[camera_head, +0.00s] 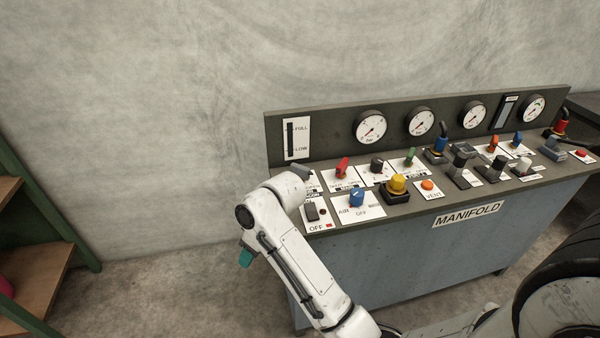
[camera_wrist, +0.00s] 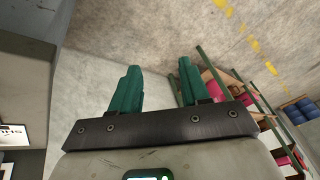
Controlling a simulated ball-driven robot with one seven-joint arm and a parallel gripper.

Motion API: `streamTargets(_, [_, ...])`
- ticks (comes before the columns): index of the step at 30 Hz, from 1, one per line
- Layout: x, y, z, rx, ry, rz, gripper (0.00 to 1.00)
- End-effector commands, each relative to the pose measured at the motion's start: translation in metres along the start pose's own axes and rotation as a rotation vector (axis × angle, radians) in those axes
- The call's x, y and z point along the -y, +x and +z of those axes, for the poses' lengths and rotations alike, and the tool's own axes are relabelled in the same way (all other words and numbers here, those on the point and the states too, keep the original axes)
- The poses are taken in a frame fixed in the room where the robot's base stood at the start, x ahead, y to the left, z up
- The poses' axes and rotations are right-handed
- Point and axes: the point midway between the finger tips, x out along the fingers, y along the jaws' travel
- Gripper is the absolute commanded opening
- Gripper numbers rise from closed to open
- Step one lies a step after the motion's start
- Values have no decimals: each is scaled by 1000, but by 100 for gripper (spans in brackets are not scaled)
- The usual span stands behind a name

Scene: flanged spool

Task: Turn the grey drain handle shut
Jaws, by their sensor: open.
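The manifold console (camera_head: 410,250) carries several small handles, knobs and switches on its top. A dark grey knob (camera_head: 377,165) sits on a white plate between a red and a green handle; its label is too small to read, so I cannot tell whether it is the drain handle. Other grey and black handles stand farther right. My gripper shows in the head view (camera_head: 246,257) as a teal fingertip left of the console, apart from it and pointing down. In the wrist view my gripper (camera_wrist: 158,82) is open, with nothing between its two green fingers.
A blue AIR knob (camera_head: 356,197), a yellow knob (camera_head: 398,185) and an orange VENT button (camera_head: 428,185) line the console's front. Gauges stand on its back panel. A green-framed shelf (camera_head: 40,230) is at the left. Bare floor lies between shelf and console.

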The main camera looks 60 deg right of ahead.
Motion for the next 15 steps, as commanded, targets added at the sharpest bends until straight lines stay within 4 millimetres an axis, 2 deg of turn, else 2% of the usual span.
streamTargets(1, [-28,-8,-19,-26,1,14,46])
streamTargets(5, [-90,-39,-54,-64,-18,42,46])
streamTargets(6, [-110,-51,-61,-71,-22,56,46])
streamTargets(9, [-163,-85,-72,-78,-31,94,46])
streamTargets(12, [-210,-119,-73,-76,-33,134,46])
streamTargets(15, [-244,-147,-68,-67,-33,164,46])
